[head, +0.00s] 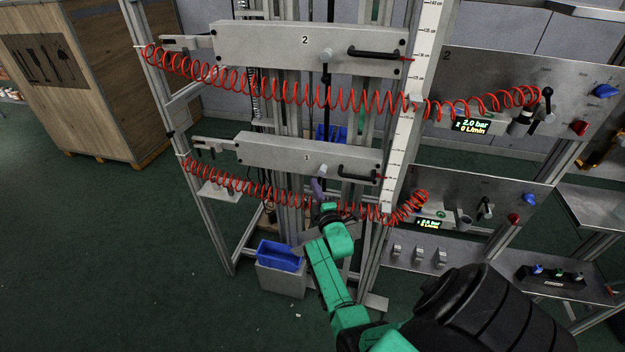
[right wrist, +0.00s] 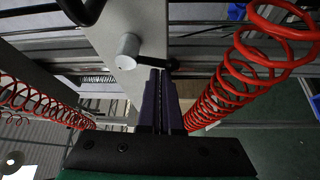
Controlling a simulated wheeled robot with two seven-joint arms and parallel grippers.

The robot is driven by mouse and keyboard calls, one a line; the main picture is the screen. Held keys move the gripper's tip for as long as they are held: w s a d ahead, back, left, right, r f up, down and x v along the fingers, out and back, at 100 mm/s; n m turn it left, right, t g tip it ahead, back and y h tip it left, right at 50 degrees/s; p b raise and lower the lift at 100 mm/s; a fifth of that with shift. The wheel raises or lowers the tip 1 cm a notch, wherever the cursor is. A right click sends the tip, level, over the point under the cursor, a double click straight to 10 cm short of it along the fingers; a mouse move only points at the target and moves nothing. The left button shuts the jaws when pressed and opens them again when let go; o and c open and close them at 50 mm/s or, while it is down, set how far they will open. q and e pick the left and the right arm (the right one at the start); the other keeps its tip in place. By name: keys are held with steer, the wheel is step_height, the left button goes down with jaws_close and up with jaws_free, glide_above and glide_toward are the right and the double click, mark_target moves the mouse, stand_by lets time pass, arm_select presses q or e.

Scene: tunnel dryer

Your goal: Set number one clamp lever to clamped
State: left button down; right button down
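My right gripper (head: 318,186) is just below the lower bar's pivot (head: 322,171). In the right wrist view its purple fingers (right wrist: 164,78) are together, with their tips at a black lever (right wrist: 153,62) beside a grey knob (right wrist: 128,46). Whether they touch it is unclear. My left gripper is not in view.
Red coiled hoses (head: 290,92) hang along both bars. Valve panels (head: 560,75) with knobs and displays stand at the right. A blue bin (head: 280,255) sits low on a grey box. A wooden crate (head: 75,85) stands at the left, with open green floor before it.

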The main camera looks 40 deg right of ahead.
steer(key=shift+s+d+n+g+p, duration=0.2)
steer(key=shift+n+p, duration=0.1)
steer(key=shift+n, duration=0.15)
steer(key=shift+s+d+n+g+p, duration=0.1)
steer(key=shift+n+g+p, duration=0.15)
steer(key=shift+n, duration=0.2)
